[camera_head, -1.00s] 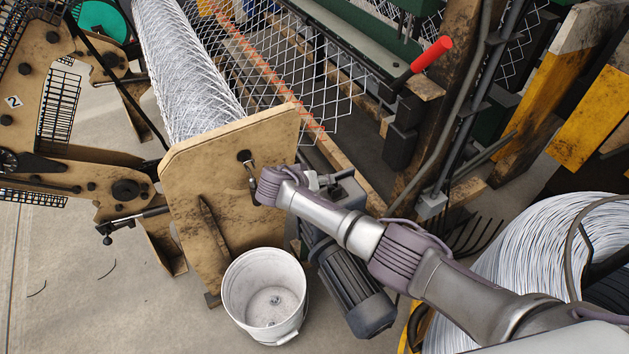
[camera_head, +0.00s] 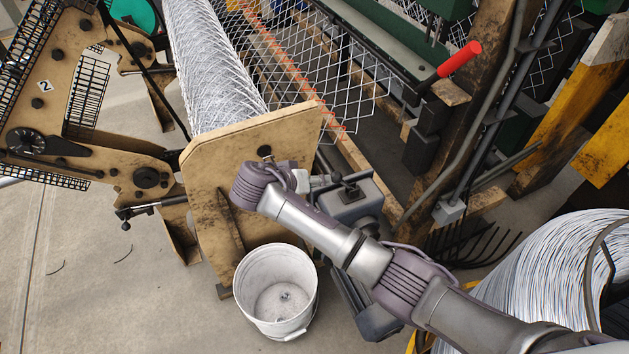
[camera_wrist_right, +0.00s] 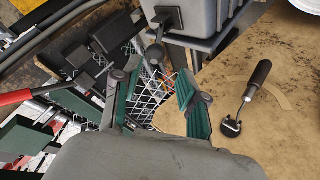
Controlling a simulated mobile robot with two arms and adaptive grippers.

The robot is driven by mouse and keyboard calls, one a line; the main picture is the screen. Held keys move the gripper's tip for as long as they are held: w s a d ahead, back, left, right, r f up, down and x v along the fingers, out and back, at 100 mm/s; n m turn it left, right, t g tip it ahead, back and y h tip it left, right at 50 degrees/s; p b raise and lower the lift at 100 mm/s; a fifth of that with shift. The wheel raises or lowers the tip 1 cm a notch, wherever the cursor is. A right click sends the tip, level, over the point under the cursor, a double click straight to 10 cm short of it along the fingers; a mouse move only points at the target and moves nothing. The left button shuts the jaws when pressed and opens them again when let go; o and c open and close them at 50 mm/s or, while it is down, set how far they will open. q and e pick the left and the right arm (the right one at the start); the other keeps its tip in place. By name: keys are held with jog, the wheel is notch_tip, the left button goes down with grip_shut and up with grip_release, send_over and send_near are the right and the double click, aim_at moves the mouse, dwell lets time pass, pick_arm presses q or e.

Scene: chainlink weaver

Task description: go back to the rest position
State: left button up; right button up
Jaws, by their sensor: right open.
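My right arm comes in from the lower right in the head view, its wrist in front of the beige end plate (camera_head: 215,170). The right gripper (camera_wrist_right: 157,95) is open and empty in the wrist view, its green-padded fingers apart. In the head view it is small and partly hidden by the wrist. My left gripper is out of view.
A white bucket (camera_head: 277,318) stands on the floor below the plate. A wire mesh roll (camera_head: 210,75) lies behind the plate. A red-handled lever (camera_head: 459,59) sticks out at upper right. A wire coil (camera_head: 545,270) is at right. Open floor (camera_head: 100,300) lies at lower left.

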jog(key=s+d+f+n+g+y, duration=0.1)
jog(key=s+d+f+g+y, duration=0.15)
jog(key=s+f, duration=0.4)
jog(key=s+d+f+n+g+y, duration=0.15)
jog(key=s+f+y, duration=0.25)
jog(key=s, duration=0.6)
jog(key=s+d+r+y, duration=0.1)
jog(key=s+d+r, duration=0.2)
jog(key=s+d, duration=0.45)
jog(key=s+d+r, duration=0.2)
jog(key=s+d, duration=0.4)
jog(key=s, duration=0.2)
notch_tip(320, 180, down, 26)
jog(key=s+n, duration=0.1)
jog(key=s, duration=0.1)
jog(key=s+d+f+g, duration=0.2)
jog(key=s+f, duration=1.4)
jog(key=shift+d, duration=0.25)
